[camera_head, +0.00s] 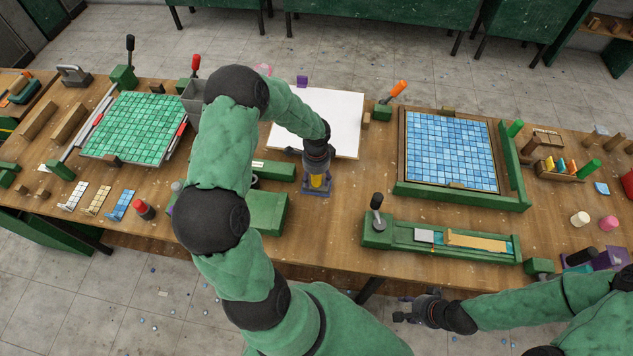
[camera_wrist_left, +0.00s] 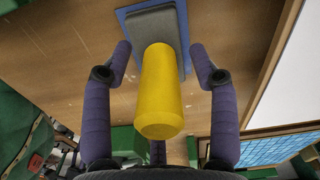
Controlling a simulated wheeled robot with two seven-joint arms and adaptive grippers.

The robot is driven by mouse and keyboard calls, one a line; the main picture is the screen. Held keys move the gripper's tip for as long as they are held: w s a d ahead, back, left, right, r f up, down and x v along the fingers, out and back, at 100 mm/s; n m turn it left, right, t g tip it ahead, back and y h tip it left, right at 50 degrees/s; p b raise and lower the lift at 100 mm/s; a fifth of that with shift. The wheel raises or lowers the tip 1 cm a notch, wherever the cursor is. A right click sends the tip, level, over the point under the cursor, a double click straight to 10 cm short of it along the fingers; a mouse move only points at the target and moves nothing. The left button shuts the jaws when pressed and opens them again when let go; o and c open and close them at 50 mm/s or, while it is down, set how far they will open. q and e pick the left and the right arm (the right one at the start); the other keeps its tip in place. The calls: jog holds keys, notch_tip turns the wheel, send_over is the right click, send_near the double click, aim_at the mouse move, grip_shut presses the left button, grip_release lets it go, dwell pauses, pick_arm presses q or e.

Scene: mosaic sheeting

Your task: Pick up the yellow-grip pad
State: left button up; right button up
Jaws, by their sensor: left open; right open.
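The yellow-grip pad has a yellow cylindrical grip (camera_wrist_left: 162,95) on a grey block (camera_wrist_left: 165,22) with a blue base (camera_wrist_left: 128,18). It stands on the wooden table. My left gripper (camera_wrist_left: 161,62) is over it, open, with its purple fingers on either side of the grip and visible gaps. My right gripper (camera_head: 402,309) is open and empty, off the table's front edge.
A white sheet (camera_head: 340,110) lies behind the left gripper. A blue mosaic (camera_head: 448,148) in a frame is to the right, with a green jig (camera_head: 400,236) in front. A green mosaic (camera_head: 137,128) and a green box (camera_head: 268,212) are to the left.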

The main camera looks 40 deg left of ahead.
pick_arm(q)
grip_shut()
jog(key=shift+r, duration=0.2)
jog(key=shift+r, duration=0.6)
jog(key=s+d+r, duration=0.5)
jog(key=d+r, duration=0.6)
jog(key=d, duration=0.2)
jog(key=shift+s+r, duration=0.2)
jog(key=shift+r, duration=0.1)
